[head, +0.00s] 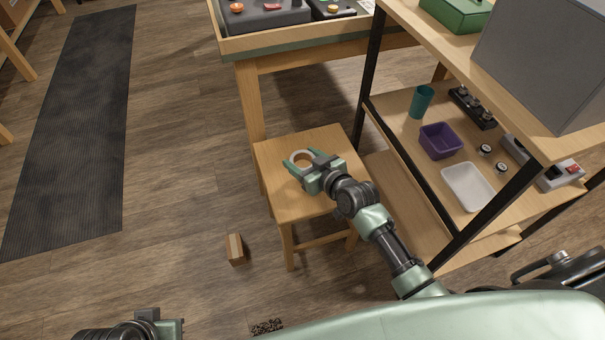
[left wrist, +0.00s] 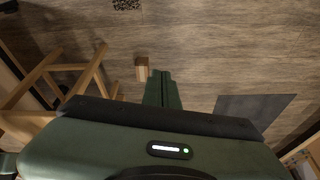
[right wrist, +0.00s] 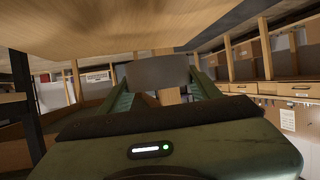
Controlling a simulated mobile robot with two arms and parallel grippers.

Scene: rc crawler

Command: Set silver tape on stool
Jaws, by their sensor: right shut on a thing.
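The silver tape (head: 300,152) is a pale ring at the stool's seat in the head view. My right gripper (head: 303,160) is shut on it, one finger on each side. In the right wrist view the tape (right wrist: 158,72) is a grey band between the fingers, close to a wooden surface; whether it touches the seat I cannot tell. The wooden stool (head: 285,205) stands between the workbench and the shelf. My left gripper (left wrist: 162,90) is shut and empty, low above the floor; only part of it shows at the head view's bottom edge.
A small cardboard-coloured block (head: 235,249) lies on the floor left of the stool. The shelf unit (head: 400,165) stands close at the right, with a purple bin (head: 440,141), a white tray (head: 467,187) and a teal cup (head: 421,102). Floor to the left is open.

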